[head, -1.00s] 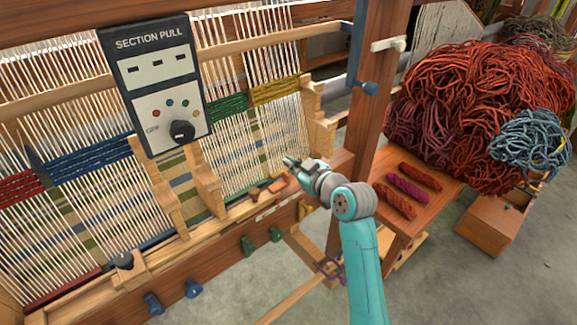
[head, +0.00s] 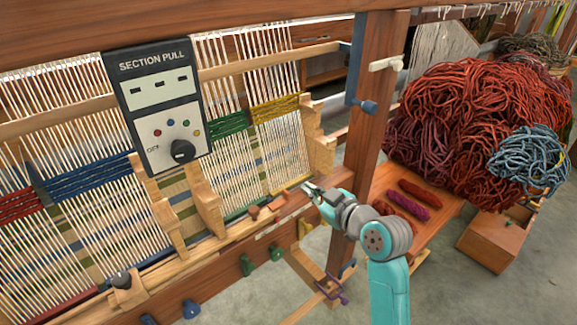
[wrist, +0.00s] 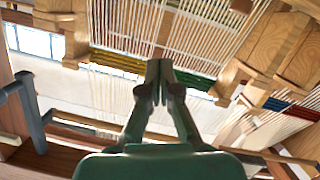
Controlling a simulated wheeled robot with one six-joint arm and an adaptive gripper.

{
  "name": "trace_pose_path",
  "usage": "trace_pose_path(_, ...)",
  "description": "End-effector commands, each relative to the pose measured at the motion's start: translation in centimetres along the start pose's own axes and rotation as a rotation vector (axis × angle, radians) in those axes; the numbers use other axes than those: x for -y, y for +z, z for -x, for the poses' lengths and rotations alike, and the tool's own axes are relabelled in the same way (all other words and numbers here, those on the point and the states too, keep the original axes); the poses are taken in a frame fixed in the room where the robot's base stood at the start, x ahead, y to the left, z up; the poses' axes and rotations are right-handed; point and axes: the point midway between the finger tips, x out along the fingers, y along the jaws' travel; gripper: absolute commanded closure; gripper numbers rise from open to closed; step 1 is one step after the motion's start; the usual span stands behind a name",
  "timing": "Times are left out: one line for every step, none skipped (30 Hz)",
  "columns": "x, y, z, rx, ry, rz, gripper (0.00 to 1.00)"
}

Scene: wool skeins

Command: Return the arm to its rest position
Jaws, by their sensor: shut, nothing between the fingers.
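My gripper (head: 311,192) is at the end of my teal arm, in front of the loom's lower right part in the head view. Its fingers are shut with nothing held. In the wrist view my gripper (wrist: 159,68) shows its two fingertips together, with the loom's threads and the green and yellow bands behind them. My forearm rises from the bottom right of the head view and bends left at the wrist.
The loom (head: 240,225) fills the left, with the section pull panel (head: 160,105) hanging on it. A wooden post (head: 372,110) stands just behind my arm. A bench (head: 432,238) with red and purple skeins is to the right, below a large red wool heap (head: 470,110).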

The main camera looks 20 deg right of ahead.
Motion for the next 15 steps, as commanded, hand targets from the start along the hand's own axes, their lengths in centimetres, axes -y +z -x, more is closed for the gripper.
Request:
trace_pose_path(0.0, 0.0, 0.0, 0.000, 0.000, 0.000, 1.00)
trace_pose_path(0.0, 0.0, 0.0, 0.000, 0.000, 0.000, 1.00)
trace_pose_path(0.0, 0.0, 0.0, 0.000, 0.000, -0.001, 1.00)
trace_pose_path(0.1, 0.1, 0.0, 0.001, 0.001, -0.002, 1.00)
trace_pose_path(0.2, 0.3, 0.0, 0.002, 0.001, -0.005, 1.00)
trace_pose_path(0.5, 0.7, 0.1, 0.005, 0.003, -0.011, 1.00)
trace_pose_path(0.7, 1.1, 0.2, 0.008, 0.006, -0.018, 1.00)
trace_pose_path(1.0, 1.5, 0.3, 0.010, 0.010, -0.026, 1.00)
trace_pose_path(1.6, 2.3, 0.6, 0.015, 0.016, -0.042, 1.00)
trace_pose_path(2.1, 2.9, 0.8, 0.018, 0.023, -0.055, 1.00)
trace_pose_path(2.6, 3.7, 1.0, 0.023, 0.029, -0.068, 1.00)
trace_pose_path(3.4, 4.7, 1.4, 0.028, 0.040, -0.088, 1.00)
trace_pose_path(4.0, 5.5, 1.8, 0.032, 0.048, -0.103, 1.00)
trace_pose_path(4.6, 6.3, 2.2, 0.038, 0.057, -0.117, 1.00)
trace_pose_path(5.3, 7.3, 2.8, 0.043, 0.069, -0.137, 1.00)
